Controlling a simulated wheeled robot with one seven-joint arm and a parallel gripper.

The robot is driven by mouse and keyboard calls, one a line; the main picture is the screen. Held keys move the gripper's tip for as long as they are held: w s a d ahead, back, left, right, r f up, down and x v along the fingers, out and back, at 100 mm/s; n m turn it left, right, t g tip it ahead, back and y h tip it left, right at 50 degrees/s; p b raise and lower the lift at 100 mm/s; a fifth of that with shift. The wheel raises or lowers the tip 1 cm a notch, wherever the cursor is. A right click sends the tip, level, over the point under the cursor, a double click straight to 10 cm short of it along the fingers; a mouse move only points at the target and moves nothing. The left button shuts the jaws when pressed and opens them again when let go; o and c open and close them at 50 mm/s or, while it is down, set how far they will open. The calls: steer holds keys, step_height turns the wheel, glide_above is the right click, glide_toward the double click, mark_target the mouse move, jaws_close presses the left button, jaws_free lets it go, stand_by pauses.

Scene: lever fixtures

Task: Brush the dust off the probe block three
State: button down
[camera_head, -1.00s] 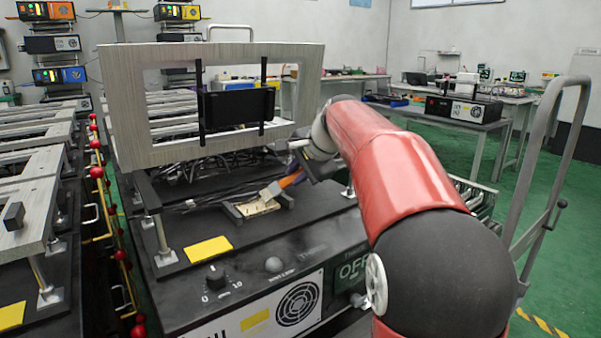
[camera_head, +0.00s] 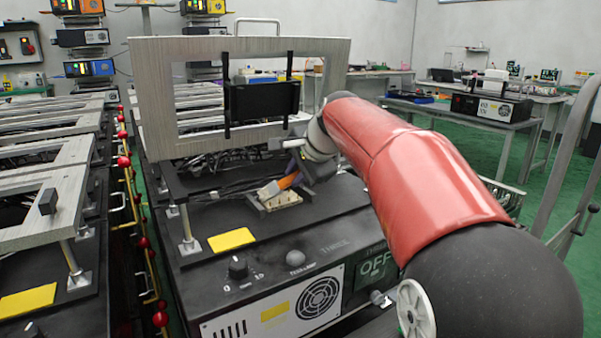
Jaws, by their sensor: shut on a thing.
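The probe block (camera_head: 283,202) is a small pale piece on the dark top of the machine marked THREE (camera_head: 270,228). My gripper (camera_head: 301,178) is shut on a brush with an orange handle (camera_head: 288,182). The brush is tilted down to the left, and its pale bristle end (camera_head: 268,190) is at the block's upper left edge. I cannot tell whether the bristles touch the block. My fingers are partly hidden behind the brush and the arm. Dust is too small to make out.
A grey upright frame (camera_head: 160,100) with a black box (camera_head: 262,100) stands behind the block. Cables lie under it. A yellow label (camera_head: 231,239), a knob (camera_head: 238,268) and an OFF display (camera_head: 376,265) are at the front. A grey trolley handle (camera_head: 577,165) stands at right.

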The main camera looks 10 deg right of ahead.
steer(key=shift+w+d+f+p, duration=0.15)
steer(key=shift+w+d, duration=0.15)
steer(key=shift+d, duration=0.65)
steer(key=shift+w+d+r+p, duration=0.15)
steer(key=shift+w+d, duration=0.15)
steer(key=shift+d, duration=0.65)
steer(key=shift+w+d, duration=0.3)
steer(key=shift+d, duration=0.65)
steer(key=shift+w+d, duration=0.3)
steer(key=shift+d, duration=0.6)
steer(key=shift+s+a+f, duration=0.1)
steer(key=shift+s+a, duration=0.3)
steer(key=shift+a, duration=0.85)
steer(key=shift+s+a+r, duration=0.1)
steer(key=shift+s+a, duration=0.3)
steer(key=shift+a, duration=0.9)
steer(key=shift+s+a+f, duration=0.1)
steer(key=shift+s+a, duration=0.3)
steer(key=shift+a, duration=0.85)
step_height(320, 180, up, 9)
steer(key=shift+d, duration=0.1)
